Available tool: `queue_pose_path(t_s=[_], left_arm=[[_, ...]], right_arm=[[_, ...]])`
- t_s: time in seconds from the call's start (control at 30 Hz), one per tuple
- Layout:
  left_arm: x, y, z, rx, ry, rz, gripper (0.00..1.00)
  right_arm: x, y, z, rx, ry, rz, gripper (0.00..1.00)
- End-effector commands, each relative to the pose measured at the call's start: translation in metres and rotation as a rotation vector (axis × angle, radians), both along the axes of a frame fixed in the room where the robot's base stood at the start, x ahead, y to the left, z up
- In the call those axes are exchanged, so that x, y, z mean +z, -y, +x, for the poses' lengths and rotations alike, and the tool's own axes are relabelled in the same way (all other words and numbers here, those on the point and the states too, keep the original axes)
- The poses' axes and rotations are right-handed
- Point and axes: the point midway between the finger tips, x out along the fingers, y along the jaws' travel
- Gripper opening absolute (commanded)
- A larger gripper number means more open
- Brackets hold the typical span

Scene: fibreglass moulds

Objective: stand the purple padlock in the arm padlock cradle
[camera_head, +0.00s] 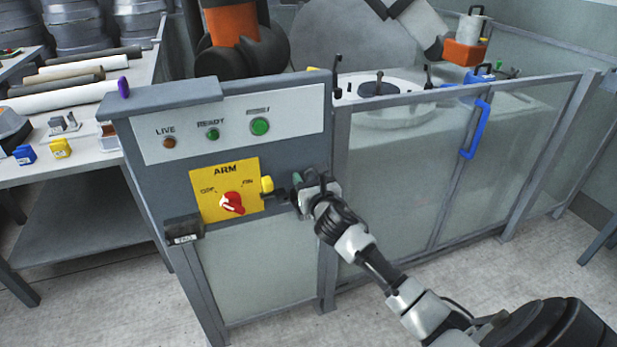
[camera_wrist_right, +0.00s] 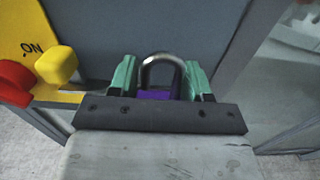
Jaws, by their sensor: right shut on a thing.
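My right gripper (camera_head: 298,184) is at the right side of the control console, just right of the yellow ARM panel (camera_head: 211,181). In the right wrist view its green fingers (camera_wrist_right: 160,82) are shut on the purple padlock (camera_wrist_right: 157,95), whose metal shackle shows between them. In the head view the padlock is not clear. A yellow block (camera_head: 267,185) and a small dark part (camera_head: 279,194) sit by the panel's right edge, near the gripper. A dark labelled holder (camera_head: 184,228) is at the panel's lower left. I cannot tell which part is the cradle. My left gripper is not in view.
The red ARM switch (camera_head: 232,204) is on the yellow panel. A small purple object (camera_head: 123,87) is by the console's top left. Blue (camera_head: 25,155) and yellow (camera_head: 61,148) padlocks are on the left bench. A glazed fence (camera_head: 400,160) stands right of the console.

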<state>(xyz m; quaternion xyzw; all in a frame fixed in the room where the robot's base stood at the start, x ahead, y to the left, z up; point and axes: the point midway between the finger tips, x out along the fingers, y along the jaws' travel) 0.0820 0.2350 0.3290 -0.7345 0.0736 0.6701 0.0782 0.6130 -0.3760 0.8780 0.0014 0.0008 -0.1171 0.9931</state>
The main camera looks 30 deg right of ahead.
Motion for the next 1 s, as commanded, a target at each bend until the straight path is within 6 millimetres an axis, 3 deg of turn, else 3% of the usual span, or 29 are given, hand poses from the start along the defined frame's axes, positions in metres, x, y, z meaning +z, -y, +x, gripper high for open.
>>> queue_pose_path(t_s=[1.0], left_arm=[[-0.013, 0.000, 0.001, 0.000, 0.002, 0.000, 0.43]], right_arm=[[-0.018, 0.000, 0.000, 0.000, 0.000, -0.001, 0.22]])
